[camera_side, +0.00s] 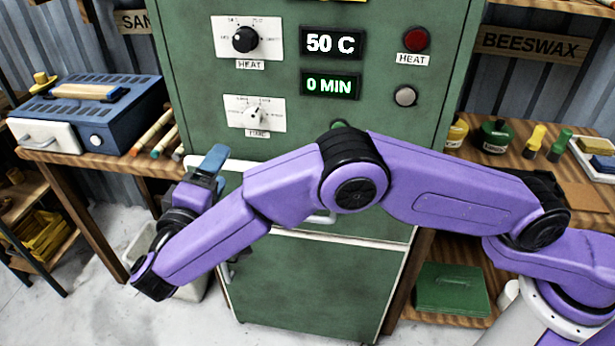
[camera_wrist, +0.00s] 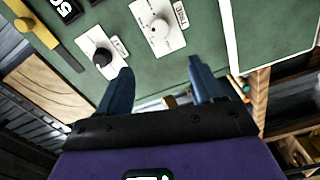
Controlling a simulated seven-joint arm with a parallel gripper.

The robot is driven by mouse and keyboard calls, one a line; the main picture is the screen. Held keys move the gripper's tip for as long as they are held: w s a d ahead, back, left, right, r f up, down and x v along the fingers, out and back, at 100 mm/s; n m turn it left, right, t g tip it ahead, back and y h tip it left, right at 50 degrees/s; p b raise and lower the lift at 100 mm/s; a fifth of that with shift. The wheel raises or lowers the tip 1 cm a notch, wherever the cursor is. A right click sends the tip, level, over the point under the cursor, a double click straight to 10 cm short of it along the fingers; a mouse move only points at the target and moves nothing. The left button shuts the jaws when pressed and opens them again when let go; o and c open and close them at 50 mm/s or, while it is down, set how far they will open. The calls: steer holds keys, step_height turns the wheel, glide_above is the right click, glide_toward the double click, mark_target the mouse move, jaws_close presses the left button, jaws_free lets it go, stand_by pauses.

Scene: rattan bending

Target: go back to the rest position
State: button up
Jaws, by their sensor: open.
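My gripper (camera_side: 212,165) is in front of the left edge of the green cabinet (camera_side: 330,280), below its lower white dial, with my purple arm reaching across the cabinet from the right. In the wrist view my gripper (camera_wrist: 160,85) has its two blue fingers apart, with nothing seen between them but the green panel and a pale edge behind. The heat dial (camera_side: 245,39) and the time dial (camera_side: 254,115) are on the cabinet front. The displays read 50 C (camera_side: 333,43) and 0 MIN (camera_side: 330,86).
A red light (camera_side: 416,39) and a grey button (camera_side: 405,96) are on the cabinet's right. A blue box (camera_side: 95,110) stands on the left bench. Paint jars and bottles (camera_side: 495,135) stand on the right shelf, and a green box (camera_side: 452,289) lies below. Part of the floor at lower left is clear.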

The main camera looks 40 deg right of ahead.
steer(key=s+d+r+n+g+y, duration=0.1)
steer(key=s+d+n+g+y, duration=0.2)
steer(key=d, duration=0.6)
steer(key=s+d+n+g+y, duration=0.1)
steer(key=s+d+g+y, duration=0.1)
steer(key=s+d+g, duration=0.45)
steer(key=s+d+f+n+g+y, duration=0.2)
steer(key=s+d+y, duration=0.6)
steer(key=s+d, duration=0.9)
steer(key=s+g, duration=0.1)
steer(key=s, duration=0.3)
steer(key=shift+s+d+f+n, duration=0.15)
steer(key=shift+d+f+n, duration=0.15)
steer(key=shift+d, duration=0.05)
